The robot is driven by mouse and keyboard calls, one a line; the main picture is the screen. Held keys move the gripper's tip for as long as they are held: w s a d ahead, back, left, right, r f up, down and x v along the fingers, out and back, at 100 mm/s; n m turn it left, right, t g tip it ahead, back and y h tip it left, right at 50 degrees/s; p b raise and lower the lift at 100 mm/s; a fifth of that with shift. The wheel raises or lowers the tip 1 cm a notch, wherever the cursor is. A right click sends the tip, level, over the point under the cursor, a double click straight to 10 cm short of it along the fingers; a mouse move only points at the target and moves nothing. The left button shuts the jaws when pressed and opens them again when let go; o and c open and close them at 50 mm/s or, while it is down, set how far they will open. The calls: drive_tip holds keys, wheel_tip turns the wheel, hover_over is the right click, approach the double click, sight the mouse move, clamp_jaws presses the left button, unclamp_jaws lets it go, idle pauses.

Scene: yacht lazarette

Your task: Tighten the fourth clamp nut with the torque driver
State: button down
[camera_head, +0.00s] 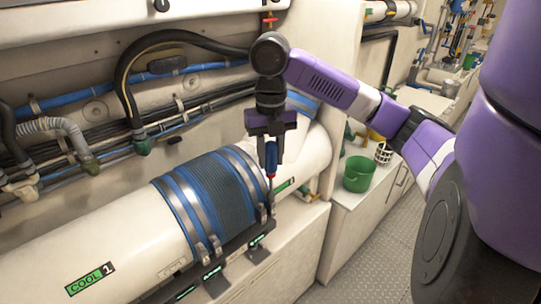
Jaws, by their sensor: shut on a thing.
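My gripper (270,147) points down above the right end of the dark blue ribbed hose sleeve (208,186) on the large white pipe (135,236). Metal clamp bands wrap the sleeve near both ends. Clamp nut ends show at the left pair (209,249) and the right pair (266,212). The driver's lower end is close to the rightmost clamp band (252,168). I cannot tell whether it touches a nut.
A dark rail with green lit labels (212,272) runs along the pipe's front. Black and blue hoses (130,90) line the wall behind. A green bucket (358,174) stands on the counter to the right. The grey floor (365,255) is clear at lower right.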

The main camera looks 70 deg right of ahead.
sight(270, 142)
drive_tip(key=shift+m+p, duration=1)
drive_tip(key=shift+m, duration=0.4)
drive_tip(key=shift+m+p, duration=1.35)
drive_tip(key=shift+m, duration=0.75)
drive_tip(key=shift+r, duration=0.1)
drive_tip(key=shift+r+p, duration=2.2)
drive_tip(key=shift+r, duration=0.25)
drive_tip(key=shift+f, duration=0.1)
